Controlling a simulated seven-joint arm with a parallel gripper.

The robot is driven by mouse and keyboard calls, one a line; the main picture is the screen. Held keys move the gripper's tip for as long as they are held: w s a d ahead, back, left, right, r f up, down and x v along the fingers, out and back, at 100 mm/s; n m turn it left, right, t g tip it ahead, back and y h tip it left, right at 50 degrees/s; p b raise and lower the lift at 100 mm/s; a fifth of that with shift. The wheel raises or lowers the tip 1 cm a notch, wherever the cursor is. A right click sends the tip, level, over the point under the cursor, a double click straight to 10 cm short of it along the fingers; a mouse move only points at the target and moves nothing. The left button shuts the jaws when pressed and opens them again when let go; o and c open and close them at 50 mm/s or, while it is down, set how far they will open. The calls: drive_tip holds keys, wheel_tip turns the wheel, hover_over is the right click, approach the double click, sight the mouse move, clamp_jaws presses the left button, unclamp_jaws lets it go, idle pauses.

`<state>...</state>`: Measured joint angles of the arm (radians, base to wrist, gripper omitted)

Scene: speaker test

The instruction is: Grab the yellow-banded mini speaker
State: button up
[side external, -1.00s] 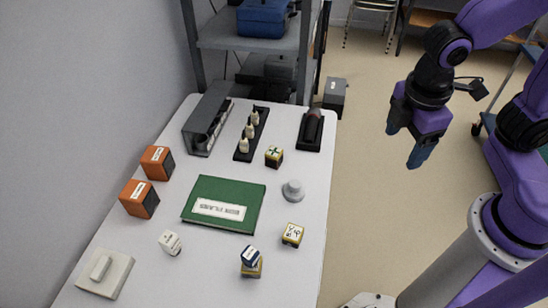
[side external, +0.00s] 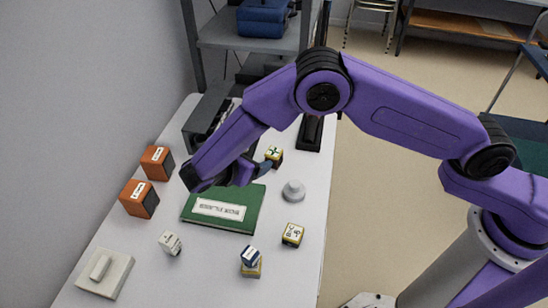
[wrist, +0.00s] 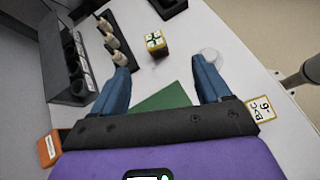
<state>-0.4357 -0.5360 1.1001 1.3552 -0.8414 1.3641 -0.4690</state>
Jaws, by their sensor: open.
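Several small blocks carry yellow. A blue-and-white block sits on a yellow one (side external: 252,271) at the front. I cannot tell for sure which is the speaker. My gripper (wrist: 160,63) is open and empty, above the green book (wrist: 165,99).
A grey round knob (side external: 293,191) stands right of the book. A dark rack (wrist: 113,42) with pale pegs and a grey holder (wrist: 70,60) stand behind. Orange boxes (side external: 139,198) are at left. A white block (side external: 170,243) and switch plate (side external: 104,272) are in front.

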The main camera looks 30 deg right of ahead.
drive_tip(key=f, duration=0.2)
drive_tip(key=a+f+n+t+h, duration=0.1)
drive_tip(key=f, duration=0.1)
drive_tip(key=w+a+f+n, duration=0.1)
drive_tip(key=f, duration=0.1)
drive_tip(key=shift+w+f+t+h, duration=0.1)
drive_tip(key=shift+f+t+h, duration=0.1)
drive_tip(key=shift+t+h, duration=0.2)
approach(273, 154)
drive_tip(key=x, duration=0.5)
drive_tip(key=shift+w+a+f, duration=0.1)
drive_tip(key=shift+w+a, duration=0.05)
drive_tip(key=shift+w, duration=0.3)
drive_tip(key=shift+s+d+x, duration=0.15)
drive_tip(key=shift+x, duration=1.2)
drive_tip(key=shift+s+d+x, duration=0.1)
drive_tip(key=shift+s+x, duration=0.1)
drive_tip(key=shift+x, duration=1.15)
drive_tip(key=c, duration=1.1)
